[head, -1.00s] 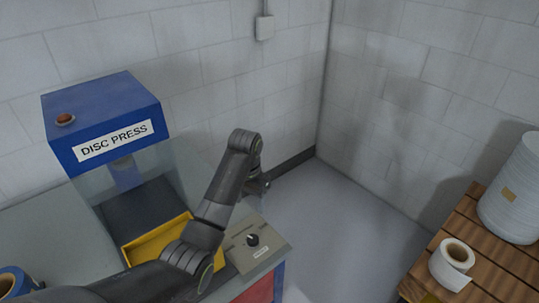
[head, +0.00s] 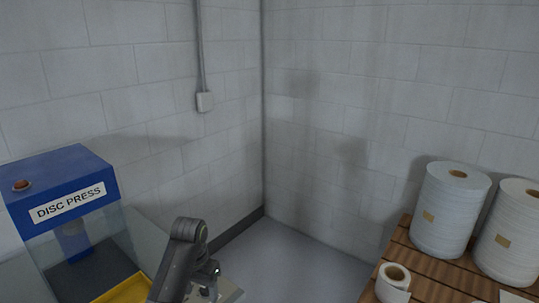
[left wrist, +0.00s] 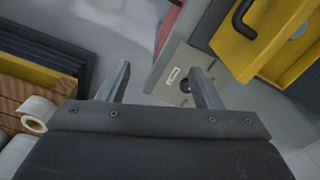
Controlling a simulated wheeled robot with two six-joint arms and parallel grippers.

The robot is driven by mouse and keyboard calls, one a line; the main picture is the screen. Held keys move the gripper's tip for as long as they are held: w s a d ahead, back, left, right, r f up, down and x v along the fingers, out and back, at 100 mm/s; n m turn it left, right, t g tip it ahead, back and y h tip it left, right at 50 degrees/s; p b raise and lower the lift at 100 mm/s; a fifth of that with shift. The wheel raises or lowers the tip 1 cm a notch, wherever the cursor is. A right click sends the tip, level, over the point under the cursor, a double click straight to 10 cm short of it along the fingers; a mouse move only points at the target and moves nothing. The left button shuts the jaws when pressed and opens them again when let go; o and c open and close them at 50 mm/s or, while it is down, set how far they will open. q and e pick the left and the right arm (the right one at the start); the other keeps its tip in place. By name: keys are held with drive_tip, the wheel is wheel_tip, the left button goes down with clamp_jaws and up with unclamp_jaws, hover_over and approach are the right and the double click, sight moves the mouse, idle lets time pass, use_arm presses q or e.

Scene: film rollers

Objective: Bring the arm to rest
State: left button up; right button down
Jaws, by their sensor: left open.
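My left arm shows at the bottom of the head view, with its wrist low in the picture; its fingers are not clear there. In the left wrist view my left gripper (left wrist: 160,78) is open, with its two fingers apart and nothing between them. Beyond the fingers are a grey control panel (left wrist: 174,62) with a dark knob and the yellow drawer (left wrist: 238,50) with a black handle. The blue disc press (head: 62,185) stands at the left of the head view, with the yellow drawer (head: 126,292) at its foot. My right gripper is in neither view.
A wooden slatted pallet (head: 440,270) at the right holds two large white rolls (head: 450,210) (head: 512,235) and a small white roll (head: 393,283). Grey floor (head: 290,265) lies open between press and pallet. Block walls meet behind.

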use_arm(q)
drive_tip(key=s+a+f+n+t, duration=0.1)
drive_tip(key=s+a+f, duration=0.35)
drive_tip(key=s, duration=0.35)
drive_tip(key=s+a+f+n+t, duration=0.1)
drive_tip(key=s+a+f, duration=0.3)
drive_tip(key=s+f, duration=0.3)
drive_tip(key=s+a+r+n+t+y, duration=0.1)
drive_tip(key=s+a+r, duration=0.1)
drive_tip(key=s, duration=0.9)
drive_tip(key=s+a+r+n+t+y, duration=0.1)
drive_tip(key=s+a+r, duration=0.15)
drive_tip(key=s, duration=0.75)
wheel_tip(320, 180, down, 27)
drive_tip(key=a+g+b, duration=0.1)
drive_tip(key=g+b, duration=0.1)
drive_tip(key=b, duration=0.1)
drive_tip(key=s+d+f+h+b, duration=0.1)
drive_tip(key=s+f+b, duration=0.2)
drive_tip(key=s+f, duration=1.2)
wheel_tip(320, 180, down, 4)
drive_tip(key=shift+g, duration=0.4)
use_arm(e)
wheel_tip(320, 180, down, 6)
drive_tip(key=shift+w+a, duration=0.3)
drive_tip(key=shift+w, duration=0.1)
